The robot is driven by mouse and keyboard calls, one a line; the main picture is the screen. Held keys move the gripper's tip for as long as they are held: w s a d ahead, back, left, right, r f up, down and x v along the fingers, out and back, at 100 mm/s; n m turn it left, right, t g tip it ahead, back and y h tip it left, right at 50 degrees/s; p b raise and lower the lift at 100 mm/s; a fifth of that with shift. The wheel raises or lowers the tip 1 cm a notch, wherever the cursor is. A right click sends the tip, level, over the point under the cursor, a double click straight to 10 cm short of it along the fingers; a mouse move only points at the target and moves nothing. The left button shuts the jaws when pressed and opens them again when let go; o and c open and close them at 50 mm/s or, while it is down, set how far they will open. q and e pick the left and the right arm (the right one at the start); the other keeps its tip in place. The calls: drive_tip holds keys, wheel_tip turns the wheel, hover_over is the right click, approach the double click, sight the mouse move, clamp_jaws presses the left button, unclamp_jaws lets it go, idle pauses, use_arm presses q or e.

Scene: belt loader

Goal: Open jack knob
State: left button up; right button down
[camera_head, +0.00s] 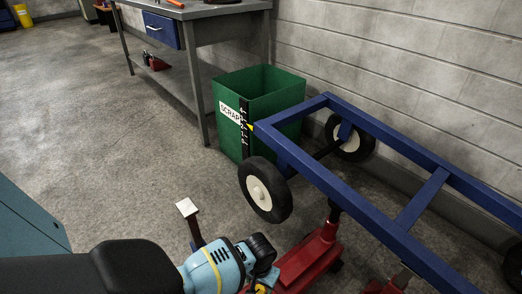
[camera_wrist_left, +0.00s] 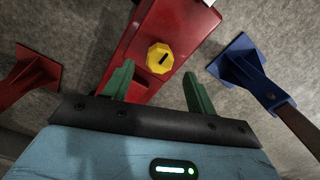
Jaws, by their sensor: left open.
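The jack knob (camera_wrist_left: 160,57) is a yellow faceted knob with a dark slot, on top of the red jack (camera_wrist_left: 150,28). In the left wrist view it sits ahead of my left gripper (camera_wrist_left: 158,88), roughly between the two green fingers and apart from them. The fingers are spread with nothing between their tips. In the head view the red jack (camera_head: 305,262) stands on the floor under the blue frame. My left gripper (camera_head: 262,278) is beside it at the bottom, and its fingers are mostly hidden there. My right gripper is not seen.
A blue wheeled frame (camera_head: 365,205) stands above the jack, with a black-tyred wheel (camera_head: 265,190) close by. A green scrap bin (camera_head: 285,95) and a workbench (camera_head: 215,12) are behind. A blue foot bracket (camera_wrist_left: 243,72) is right of the jack. Open floor lies left.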

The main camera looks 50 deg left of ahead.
sight(259, 289)
use_arm(q)
wheel_tip(259, 289, down, 5)
drive_tip(key=shift+r+b, duration=0.2)
drive_tip(key=shift+b, duration=0.9)
drive_tip(key=shift+f+b, duration=0.3)
drive_tip(key=shift+f, duration=0.25)
drive_tip(key=shift+c, duration=1.3)
drive_tip(key=c, duration=0.7)
